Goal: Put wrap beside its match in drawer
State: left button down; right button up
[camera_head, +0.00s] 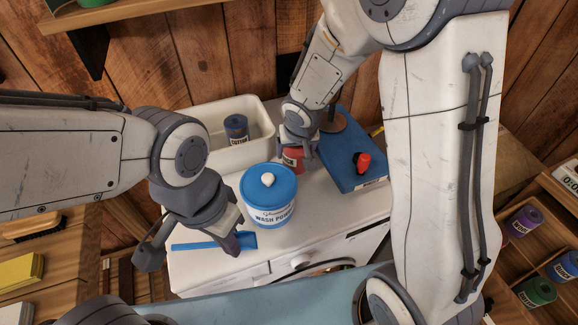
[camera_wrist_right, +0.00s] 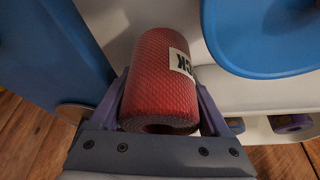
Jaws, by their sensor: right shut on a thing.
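My right gripper (camera_head: 298,150) is shut on a red wrap (camera_head: 292,159), just behind the wash powder tub. In the right wrist view the red wrap (camera_wrist_right: 160,85) lies between the two fingers, with a pale label partly showing. The open drawer (camera_head: 545,240) is at the right edge, partly hidden by my right arm. It holds a purple wrap (camera_head: 525,220), a blue wrap (camera_head: 566,266) and a green wrap (camera_head: 536,292).
A blue-lidded wash powder tub (camera_head: 269,195) stands on the white washer top (camera_head: 330,215). A blue box (camera_head: 345,140) bears a red-and-black item (camera_head: 363,161). A flat blue strip (camera_head: 185,246) lies by my left gripper.

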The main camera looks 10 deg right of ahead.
aim_at(295, 163)
jog(key=shift+f+b, duration=1.3)
jog(key=shift+f, duration=0.9)
jog(key=shift+f, duration=0.15)
jog(key=o, duration=1.2)
jog(key=shift+o, duration=0.5)
